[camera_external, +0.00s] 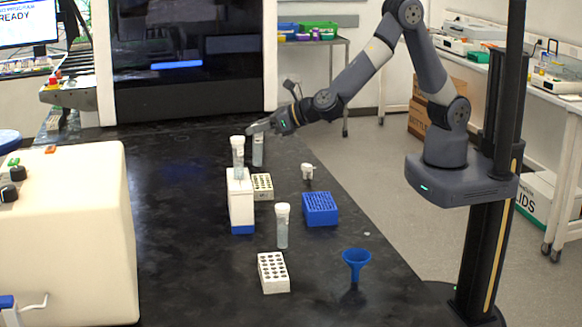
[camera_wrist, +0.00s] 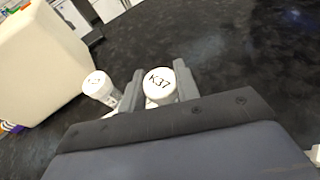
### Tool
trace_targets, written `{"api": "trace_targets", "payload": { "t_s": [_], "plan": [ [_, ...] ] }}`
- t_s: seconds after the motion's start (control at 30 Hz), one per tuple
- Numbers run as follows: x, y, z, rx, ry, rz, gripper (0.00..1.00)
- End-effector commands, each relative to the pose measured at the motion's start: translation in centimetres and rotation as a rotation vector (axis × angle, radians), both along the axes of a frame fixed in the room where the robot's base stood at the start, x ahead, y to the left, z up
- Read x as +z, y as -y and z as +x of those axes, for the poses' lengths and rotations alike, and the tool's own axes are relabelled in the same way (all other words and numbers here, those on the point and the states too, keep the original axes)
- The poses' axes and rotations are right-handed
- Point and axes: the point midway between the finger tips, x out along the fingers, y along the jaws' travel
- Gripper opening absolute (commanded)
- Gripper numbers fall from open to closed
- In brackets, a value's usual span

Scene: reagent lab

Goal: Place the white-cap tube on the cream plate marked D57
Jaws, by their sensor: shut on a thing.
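My gripper (camera_external: 259,127) is over the far part of the black bench. It is shut on a white-cap tube (camera_external: 258,151), which looks upright; I cannot tell whether its base touches anything. In the wrist view, the cap of this tube (camera_wrist: 159,86), marked K37, sits between the fingers of my gripper (camera_wrist: 160,84). A second white-cap tube (camera_external: 238,154) stands at the white and blue box and shows left of the fingers in the wrist view (camera_wrist: 99,86). A third white-cap tube (camera_external: 282,228) stands nearer on the bench. I cannot make out a cream plate or the mark D57.
A white and blue box (camera_external: 241,203), a white rack (camera_external: 263,184), a blue rack (camera_external: 320,209), a small white item (camera_external: 307,172), a nearer white rack (camera_external: 272,272) and a blue funnel (camera_external: 356,262) stand on the bench. A large cream machine (camera_external: 75,235) is at left.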

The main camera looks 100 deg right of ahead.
Motion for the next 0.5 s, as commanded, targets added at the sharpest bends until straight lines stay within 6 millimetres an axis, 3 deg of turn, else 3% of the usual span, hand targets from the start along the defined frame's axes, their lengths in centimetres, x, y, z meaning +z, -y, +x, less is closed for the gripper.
{"api": "trace_targets", "payload": {
  "t_s": [0.03, 0.2, 0.33, 0.5],
  "plan": [
    [0.0, 2.2, -0.3, -0.057, 0.000, 0.001, 0.00],
    [0.0, 7.8, -1.8, -0.220, -0.015, 0.002, 0.00],
    [-0.1, 10.4, -2.8, -0.297, -0.027, 0.004, 0.00],
    [-1.7, 11.5, -3.2, -0.333, -0.038, 0.004, 0.00]
  ]
}}
